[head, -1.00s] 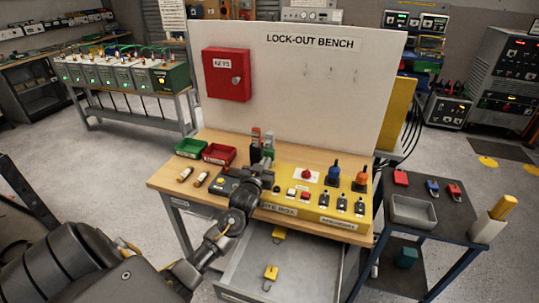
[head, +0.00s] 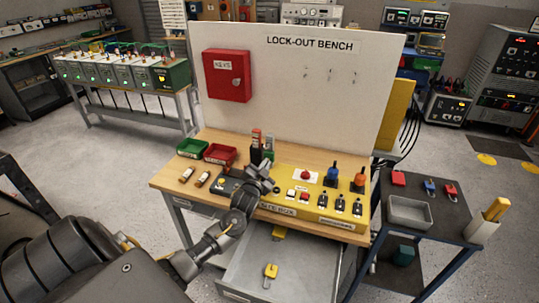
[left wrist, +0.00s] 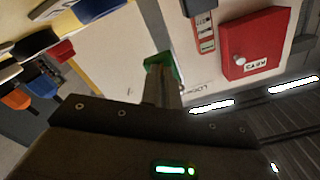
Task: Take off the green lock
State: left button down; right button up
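The green lock (left wrist: 163,66) shows at the fingertips of my left gripper in the left wrist view, partly covered by the fingers. My left gripper (left wrist: 163,92) has its fingers close together and looks shut on the lock. In the head view my left gripper (head: 267,180) is over the bench, just in front of the upright dark devices (head: 256,150) and left of the yellow panel. My own wrist hides much of that spot. My right gripper is in neither view.
The yellow control panel (head: 318,208) with knobs and switches is to the right. A green tray (head: 192,147) and a red tray (head: 220,153) stand to the left. The red key cabinet (head: 227,76) hangs behind. An open drawer (head: 285,275) juts out below.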

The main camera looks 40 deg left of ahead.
pick_arm(q)
jog(key=c, duration=1.6)
grip_release()
jog(key=shift+c, duration=0.2)
jog(key=shift+r, duration=0.1)
jog(key=shift+p+v, duration=0.8)
jog(key=shift+v, duration=0.3)
jog(key=shift+p+v, duration=1)
jog(key=shift+v, duration=0.85)
